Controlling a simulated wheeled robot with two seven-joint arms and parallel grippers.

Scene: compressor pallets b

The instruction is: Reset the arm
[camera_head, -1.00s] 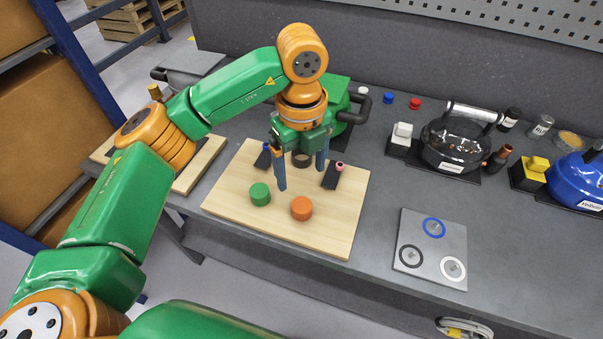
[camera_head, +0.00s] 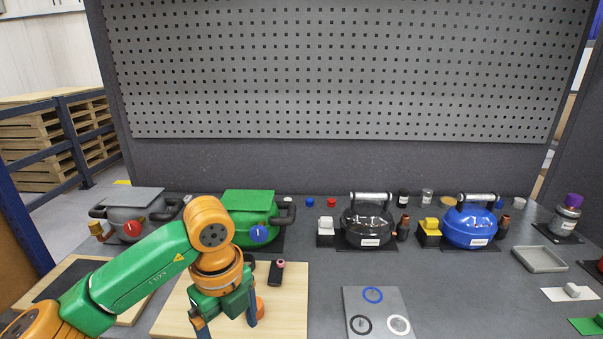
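My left arm comes in from the lower left, green and orange. Its gripper (camera_head: 228,322) hangs pointing down over the wooden board (camera_head: 287,310), with its two blue fingers apart and nothing seen between them. An orange cylinder (camera_head: 260,306) on the board shows partly behind the right finger. A dark block with a pink knob (camera_head: 279,267) lies at the board's back edge. The lower part of the board is cut off by the frame. My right gripper is not in view.
Behind the board stand a grey compressor (camera_head: 135,220), a green one (camera_head: 248,217), a black one (camera_head: 367,225) and a blue one (camera_head: 470,226). A grey plate with three rings (camera_head: 376,299) lies right of the board. A grey tray (camera_head: 540,259) lies far right. A pegboard wall (camera_head: 340,70) rises behind.

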